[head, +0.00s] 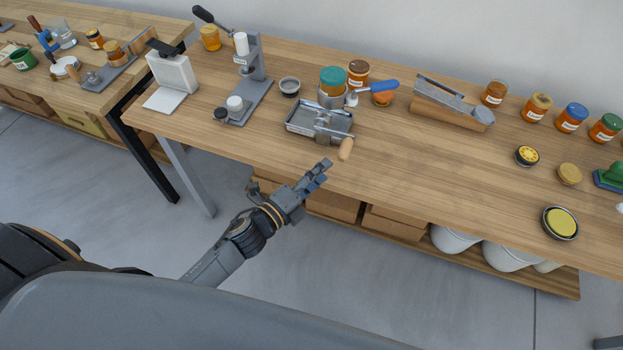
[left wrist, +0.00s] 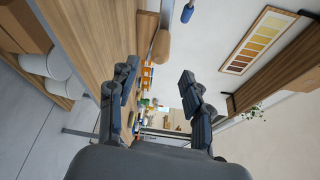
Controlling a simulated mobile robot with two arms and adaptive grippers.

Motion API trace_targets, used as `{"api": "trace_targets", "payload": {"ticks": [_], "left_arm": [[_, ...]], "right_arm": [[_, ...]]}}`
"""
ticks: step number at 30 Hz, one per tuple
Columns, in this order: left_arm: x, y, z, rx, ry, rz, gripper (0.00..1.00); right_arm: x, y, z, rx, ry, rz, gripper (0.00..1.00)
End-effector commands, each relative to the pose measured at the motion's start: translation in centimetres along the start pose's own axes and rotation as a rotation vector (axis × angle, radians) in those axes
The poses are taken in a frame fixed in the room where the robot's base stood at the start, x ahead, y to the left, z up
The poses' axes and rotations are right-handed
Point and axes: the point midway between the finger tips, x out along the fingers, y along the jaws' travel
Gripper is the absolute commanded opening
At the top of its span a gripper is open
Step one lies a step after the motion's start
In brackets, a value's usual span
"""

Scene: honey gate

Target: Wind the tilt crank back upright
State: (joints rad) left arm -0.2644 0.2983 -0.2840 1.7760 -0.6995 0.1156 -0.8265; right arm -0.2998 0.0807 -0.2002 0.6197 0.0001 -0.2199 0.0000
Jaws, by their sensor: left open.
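The tilt crank (head: 346,148) has a tan wooden handle and sits at the front of a grey metal stand (head: 300,125) with a shallow tray, near the table's front edge. A jar with a teal lid (head: 333,78) rests in a grey holder behind the tray. My left gripper (head: 322,171) is open and empty, just below and left of the handle in the head view, apart from it. In the left wrist view, the wooden handle (left wrist: 161,46) shows beyond the spread fingers (left wrist: 158,84). My right gripper is not in view.
A grey press (head: 255,75) stands left of the stand. Several honey jars line the back. The tabletop right of the crank (head: 420,165) is clear.

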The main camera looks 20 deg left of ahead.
Motion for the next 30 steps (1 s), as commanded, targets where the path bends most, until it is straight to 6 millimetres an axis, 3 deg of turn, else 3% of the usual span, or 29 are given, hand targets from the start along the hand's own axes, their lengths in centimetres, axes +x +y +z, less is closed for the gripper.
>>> {"api": "trace_targets", "payload": {"ticks": [3,7,25,28,30], "left_arm": [[-1.8,0.1,0.0,0.000,0.000,0.001,0.49],[-2.7,0.0,0.0,0.000,0.000,0.000,0.49],[-2.9,0.1,0.0,-0.002,-0.001,0.002,0.49],[-3.0,1.8,0.2,-0.044,-0.014,0.035,0.49],[-3.2,4.7,0.5,-0.120,-0.038,0.092,0.49]], "right_arm": [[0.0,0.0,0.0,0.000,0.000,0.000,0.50],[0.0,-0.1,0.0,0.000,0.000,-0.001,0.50],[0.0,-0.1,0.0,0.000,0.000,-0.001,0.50],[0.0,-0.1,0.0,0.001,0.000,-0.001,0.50],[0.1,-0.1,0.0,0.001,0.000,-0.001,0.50]]}}
